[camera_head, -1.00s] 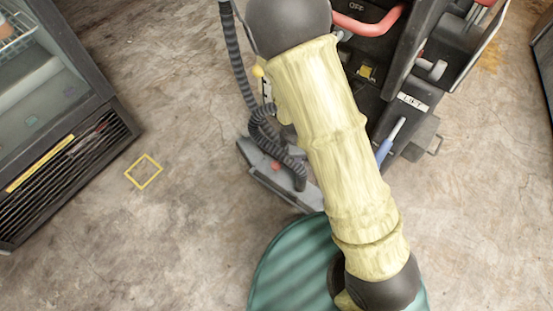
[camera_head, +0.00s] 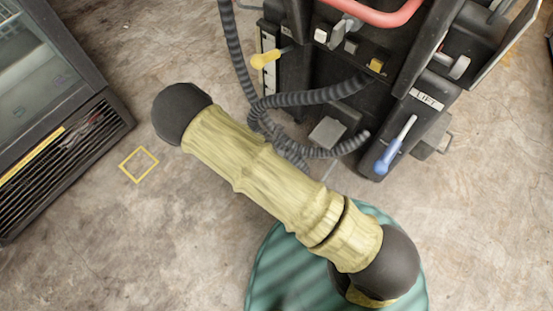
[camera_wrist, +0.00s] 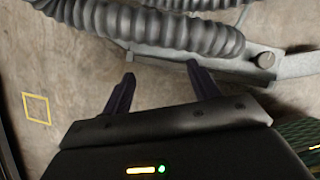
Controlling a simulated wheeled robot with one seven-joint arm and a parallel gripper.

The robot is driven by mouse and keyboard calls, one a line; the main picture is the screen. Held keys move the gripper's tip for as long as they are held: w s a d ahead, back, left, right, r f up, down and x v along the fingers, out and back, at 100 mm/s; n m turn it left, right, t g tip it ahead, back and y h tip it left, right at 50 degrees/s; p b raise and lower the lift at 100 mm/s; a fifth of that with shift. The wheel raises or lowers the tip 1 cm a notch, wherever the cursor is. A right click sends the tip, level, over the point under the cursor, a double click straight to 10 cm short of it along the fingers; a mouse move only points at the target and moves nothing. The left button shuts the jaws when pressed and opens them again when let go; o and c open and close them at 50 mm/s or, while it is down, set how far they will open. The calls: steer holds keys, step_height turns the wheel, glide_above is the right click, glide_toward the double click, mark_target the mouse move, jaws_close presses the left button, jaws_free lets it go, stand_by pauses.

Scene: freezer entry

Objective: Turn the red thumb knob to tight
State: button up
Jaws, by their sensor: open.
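My gripper (camera_wrist: 162,82) shows in the wrist view with its two dark fingers apart and nothing between them. Beyond the fingertips lies a grey metal bar (camera_wrist: 225,66) with a small round grey-brown fastener (camera_wrist: 265,60) on top, right of the fingers. I cannot make out a red thumb knob in either current view; my arm covers the floor-level part of the machine in the head view.
Ribbed grey hoses (camera_head: 320,93) hang from the machine; a thick one (camera_wrist: 150,25) crosses just beyond the fingers. A glass-door cabinet (camera_head: 50,100) stands at left. A yellow square (camera_head: 139,164) marks the clear concrete floor, also visible in the wrist view (camera_wrist: 37,108).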

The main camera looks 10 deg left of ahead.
steer(key=b+x, duration=0.8)
steer(key=x, duration=0.9)
steer(key=shift+s+f+b, duration=0.1)
steer(key=shift+f+b, duration=0.05)
steer(key=shift+b, duration=0.25)
steer(key=c, duration=0.9)
